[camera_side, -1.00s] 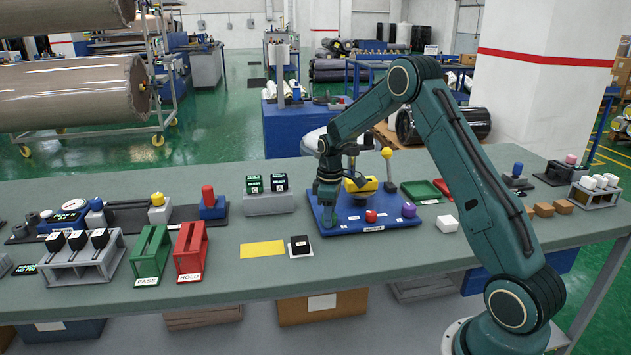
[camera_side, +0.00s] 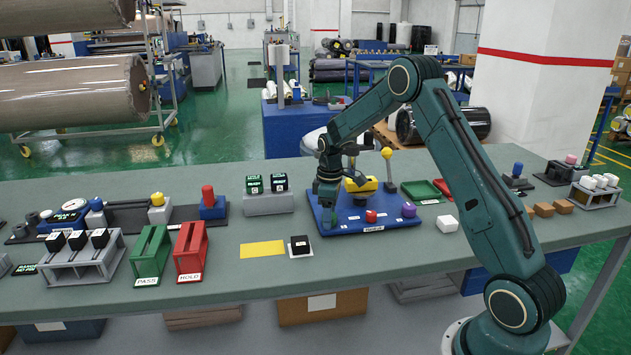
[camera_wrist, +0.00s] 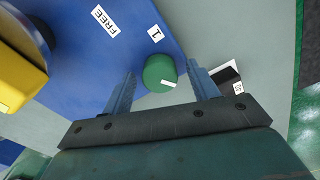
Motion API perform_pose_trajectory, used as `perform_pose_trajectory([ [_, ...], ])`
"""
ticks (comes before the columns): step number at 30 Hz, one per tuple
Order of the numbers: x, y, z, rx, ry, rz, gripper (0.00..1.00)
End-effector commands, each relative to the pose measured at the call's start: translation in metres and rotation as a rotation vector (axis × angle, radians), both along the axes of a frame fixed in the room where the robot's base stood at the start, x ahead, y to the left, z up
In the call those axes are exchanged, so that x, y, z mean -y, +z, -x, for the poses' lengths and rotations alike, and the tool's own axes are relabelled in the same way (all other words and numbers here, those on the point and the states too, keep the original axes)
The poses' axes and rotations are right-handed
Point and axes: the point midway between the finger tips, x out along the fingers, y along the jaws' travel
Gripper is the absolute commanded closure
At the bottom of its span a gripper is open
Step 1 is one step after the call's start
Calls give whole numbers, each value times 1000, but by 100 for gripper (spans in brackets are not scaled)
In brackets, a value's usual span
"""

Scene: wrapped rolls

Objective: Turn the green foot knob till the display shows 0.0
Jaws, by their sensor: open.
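The green foot knob (camera_wrist: 158,72) with a white pointer mark sits at a corner of the blue base plate (camera_wrist: 90,62), near a label reading 1. My gripper (camera_wrist: 161,84) is open, with one finger on each side of the knob in the wrist view; I cannot tell if either finger touches it. In the side view my gripper (camera_side: 327,222) is low over the left part of the blue plate (camera_side: 350,229) and hides the green knob. A yellow unit (camera_side: 361,184) stands on the plate; no readable display shows in either view.
A red knob (camera_side: 371,216) and a purple knob (camera_side: 408,210) are on the plate to the right. A small black-topped block (camera_side: 300,246) and a yellow mat (camera_side: 262,249) lie to the left. A white cube (camera_side: 447,224) is right of the plate.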

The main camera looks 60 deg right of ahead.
Motion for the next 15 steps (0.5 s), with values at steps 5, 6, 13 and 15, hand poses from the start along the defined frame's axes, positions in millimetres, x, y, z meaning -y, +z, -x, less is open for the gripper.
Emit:
perform_pose_trajectory([
  [5, 0, 12, -1, 4, 0, 2, 41],
  [6, 0, 17, -1, 4, 0, 2, 41],
  [13, 0, 50, -1, 4, 0, 2, 41],
  [15, 0, 62, -1, 5, 0, 2, 41],
])
